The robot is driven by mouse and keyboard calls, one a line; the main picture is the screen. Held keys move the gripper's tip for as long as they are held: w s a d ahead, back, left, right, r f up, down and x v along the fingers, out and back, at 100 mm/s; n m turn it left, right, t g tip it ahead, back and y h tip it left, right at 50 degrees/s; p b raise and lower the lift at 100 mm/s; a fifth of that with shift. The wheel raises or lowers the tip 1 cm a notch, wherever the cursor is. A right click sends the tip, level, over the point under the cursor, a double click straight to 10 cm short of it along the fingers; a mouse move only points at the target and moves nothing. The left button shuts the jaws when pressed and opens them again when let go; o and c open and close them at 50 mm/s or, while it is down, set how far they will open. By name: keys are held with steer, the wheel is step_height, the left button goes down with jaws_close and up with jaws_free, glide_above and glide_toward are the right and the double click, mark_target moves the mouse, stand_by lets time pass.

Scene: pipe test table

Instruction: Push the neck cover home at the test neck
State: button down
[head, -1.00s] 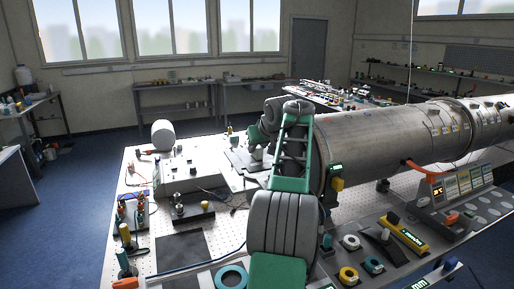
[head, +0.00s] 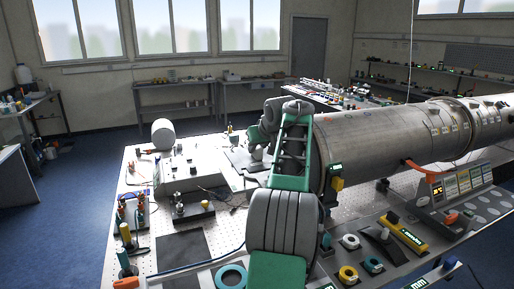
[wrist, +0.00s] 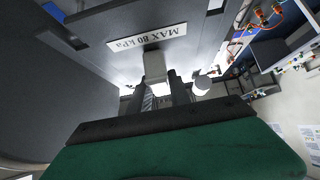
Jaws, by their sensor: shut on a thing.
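In the wrist view a dark grey plate carries a white label reading "MAX 80 kPa", upside down; I take it for the neck cover (wrist: 200,32). A pale grey tab (wrist: 154,66) stands out from it below the label. My gripper (wrist: 164,88) is shut on this tab, one finger on either side. In the head view my arm hides the gripper and most of the work spot beside the open end of the big pipe (head: 375,140). The test neck is not clearly visible, and I cannot tell how far the cover is seated.
A large dark grey curved surface (wrist: 50,95) fills the left of the wrist view, close to my gripper. The perforated table (head: 140,235) holds fittings, a white cylinder (head: 163,134) and a control panel (head: 462,188). Some table surface at the left is bare.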

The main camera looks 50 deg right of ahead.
mark_target(257, 159)
steer(key=shift+f+b, duration=1.25)
steer(key=shift+f, duration=1)
stand_by(1.1)
steer(key=c, duration=1.1)
jaws_free()
steer(key=shift+f, duration=0.1)
steer(key=v, duration=0.8)
steer(key=shift+w, duration=0.1)
